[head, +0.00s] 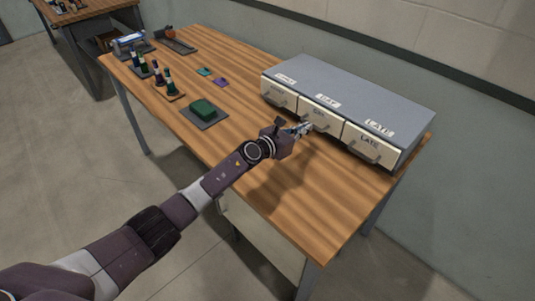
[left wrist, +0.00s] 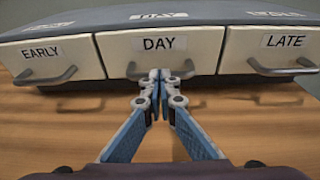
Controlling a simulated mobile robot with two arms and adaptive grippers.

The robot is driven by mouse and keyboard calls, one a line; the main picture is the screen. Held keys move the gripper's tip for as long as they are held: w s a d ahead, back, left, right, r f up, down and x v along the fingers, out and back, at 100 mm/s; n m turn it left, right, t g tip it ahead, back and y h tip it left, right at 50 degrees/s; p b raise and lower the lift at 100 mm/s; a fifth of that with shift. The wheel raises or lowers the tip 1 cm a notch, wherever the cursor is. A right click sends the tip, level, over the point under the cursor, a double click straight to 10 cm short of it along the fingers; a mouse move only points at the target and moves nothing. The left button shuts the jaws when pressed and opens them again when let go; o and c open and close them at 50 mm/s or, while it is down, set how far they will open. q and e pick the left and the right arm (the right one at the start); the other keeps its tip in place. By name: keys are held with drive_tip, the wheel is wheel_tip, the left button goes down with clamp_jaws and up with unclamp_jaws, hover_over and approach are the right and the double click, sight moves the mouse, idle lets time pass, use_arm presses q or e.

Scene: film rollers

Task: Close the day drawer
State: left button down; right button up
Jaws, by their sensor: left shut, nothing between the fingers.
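A grey cabinet (head: 350,92) with three cream drawers stands at the back right of the wooden table. The day drawer (head: 319,115) is the middle one, with a grey bar handle; its label also shows in the left wrist view (left wrist: 158,44). Its front looks about level with its neighbours; I cannot tell if a small gap is left. My left gripper (head: 303,129) is shut and empty, its blue fingers pointing at the day drawer. In the left wrist view the fingertips (left wrist: 160,76) overlap the handle at the drawer's lower edge; contact is unclear. My right gripper is out of view.
The early drawer (head: 278,95) and late drawer (head: 369,146) flank it and look shut. A green block on a dark tray (head: 205,121), bottles on small stands (head: 169,92) and two small coloured pieces (head: 221,82) lie to the left. The table front is clear.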

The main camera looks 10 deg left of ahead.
use_arm(q)
drive_tip(key=shift+w+r, duration=0.1)
drive_tip(key=shift+r, duration=0.3)
drive_tip(key=shift+s+a+f, duration=0.15)
drive_tip(key=shift+s+a, duration=0.1)
drive_tip(key=shift+s, duration=0.25)
drive_tip(key=v, duration=1.1)
